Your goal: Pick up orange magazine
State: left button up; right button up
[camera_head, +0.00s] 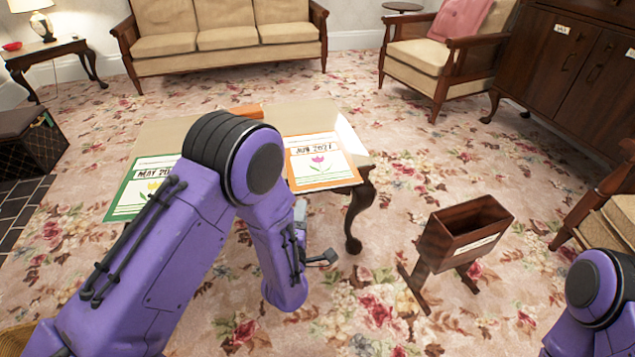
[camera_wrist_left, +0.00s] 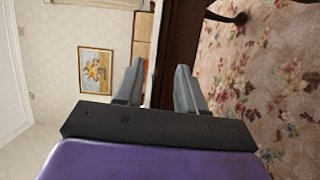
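The orange magazine (camera_head: 321,162) has an orange border, a pink tulip and "JUN 2021" written on it. It lies flat at the right front of the low table (camera_head: 290,117). My left gripper (camera_head: 312,236) is below and in front of it, beside the table's front edge and apart from the magazine. The left wrist view shows its two grey fingers (camera_wrist_left: 157,88) spread with nothing gripped; the table's dark side appears sideways beyond them. I cannot make out the magazine clearly there. My right arm shows at the lower right of the head view, but its gripper is out of frame.
A green magazine (camera_head: 122,205) lies at the table's left, partly hidden by my left arm. An orange object (camera_head: 246,110) is at the back. A wooden magazine rack (camera_head: 455,243) stands on the carpet to the right. A sofa, armchair and cabinet line the far side.

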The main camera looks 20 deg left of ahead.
aim_at(306, 183)
pick_arm(q)
jog(key=b+x, duration=0.1)
jog(key=x, duration=0.2)
jog(key=b+x, duration=0.1)
jog(key=x, duration=0.6)
jog(key=shift+w+a+r+b, duration=0.2)
jog(key=shift+w+r+b, duration=0.15)
jog(key=shift+w+b, duration=0.05)
jog(key=shift+r, duration=0.1)
grip_shut()
